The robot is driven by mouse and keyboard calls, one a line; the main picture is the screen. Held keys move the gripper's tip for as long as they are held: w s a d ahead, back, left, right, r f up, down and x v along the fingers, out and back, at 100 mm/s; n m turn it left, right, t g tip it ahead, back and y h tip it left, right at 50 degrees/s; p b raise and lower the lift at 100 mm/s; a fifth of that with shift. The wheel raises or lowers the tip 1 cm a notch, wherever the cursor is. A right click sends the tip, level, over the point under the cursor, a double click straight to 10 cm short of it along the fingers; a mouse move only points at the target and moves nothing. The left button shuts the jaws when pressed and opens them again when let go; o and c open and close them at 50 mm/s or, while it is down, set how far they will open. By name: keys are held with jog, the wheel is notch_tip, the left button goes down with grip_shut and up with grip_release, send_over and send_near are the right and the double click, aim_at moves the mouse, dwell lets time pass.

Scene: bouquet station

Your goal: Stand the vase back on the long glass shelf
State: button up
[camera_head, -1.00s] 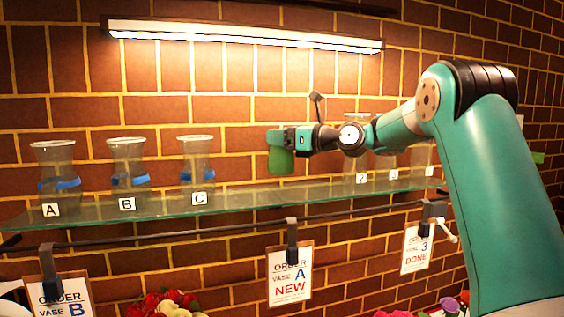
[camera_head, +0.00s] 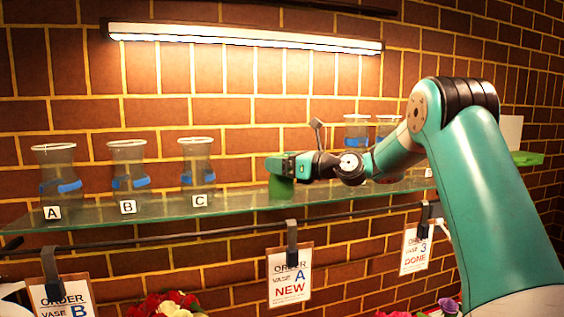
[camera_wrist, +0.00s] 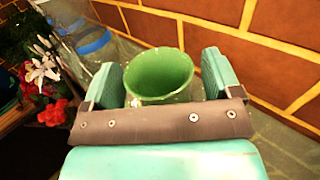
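The green vase (camera_head: 281,188) is upright between the fingers of my gripper (camera_head: 283,166), over the middle of the long glass shelf (camera_head: 240,206). Its base appears at shelf level, but I cannot tell for certain whether it touches the glass. In the wrist view, its round green mouth (camera_wrist: 158,74) faces the camera between the two teal fingers of my gripper (camera_wrist: 165,78). The fingers appear closed around its body; the contact itself is hidden below the rim.
Clear vases with blue bands, labelled A (camera_head: 54,185), B (camera_head: 128,178) and C (camera_head: 197,172), stand left on the shelf. More clear vases (camera_head: 356,130) stand right, partly behind my arm. Order cards (camera_head: 290,278) hang below. Flowers (camera_head: 170,304) are at the bottom.

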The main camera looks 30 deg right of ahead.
jog(key=shift+r, duration=0.15)
jog(key=b+v, duration=0.6)
jog(key=v, duration=0.6)
jog(key=shift+a, duration=0.15)
